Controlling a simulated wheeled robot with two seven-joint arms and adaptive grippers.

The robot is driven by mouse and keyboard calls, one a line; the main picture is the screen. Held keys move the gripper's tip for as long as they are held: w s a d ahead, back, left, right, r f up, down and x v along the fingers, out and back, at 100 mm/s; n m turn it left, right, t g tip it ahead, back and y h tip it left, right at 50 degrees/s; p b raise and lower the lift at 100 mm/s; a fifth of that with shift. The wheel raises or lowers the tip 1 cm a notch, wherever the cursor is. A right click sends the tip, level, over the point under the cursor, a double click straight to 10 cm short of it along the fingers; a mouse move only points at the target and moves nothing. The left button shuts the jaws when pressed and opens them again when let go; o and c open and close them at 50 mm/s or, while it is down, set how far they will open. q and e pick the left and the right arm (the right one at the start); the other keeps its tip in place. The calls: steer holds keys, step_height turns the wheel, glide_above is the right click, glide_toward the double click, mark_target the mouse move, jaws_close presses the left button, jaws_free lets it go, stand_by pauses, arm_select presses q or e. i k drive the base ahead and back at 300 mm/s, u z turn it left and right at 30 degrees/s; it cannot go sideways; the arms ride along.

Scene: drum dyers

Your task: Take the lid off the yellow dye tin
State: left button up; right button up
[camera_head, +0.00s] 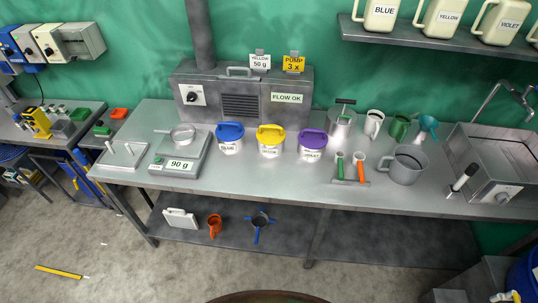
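The yellow dye tin (269,150) stands upright on the metal bench, in the middle of a row of three tins. Its yellow lid (270,134) with a raised handle is on it. The tin with the blue lid (230,133) stands to its left, and the tin with the purple lid (313,140) stands to its right. Neither of my grippers shows in the head view, and nothing covers the yellow tin.
A scale (180,155) reading 90 g with a pan stands left of the tins. A grey jug (403,164) and a small rack with green and orange handles (350,171) stand to the right. A fume box (240,97) stands behind. The bench front is clear before the tins.

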mark_target(268, 133)
steer(key=z, duration=0.2)
steer(key=k, duration=0.3)
steer(key=u, duration=1.05)
steer(key=i, duration=1.5)
steer(key=z, duration=0.65)
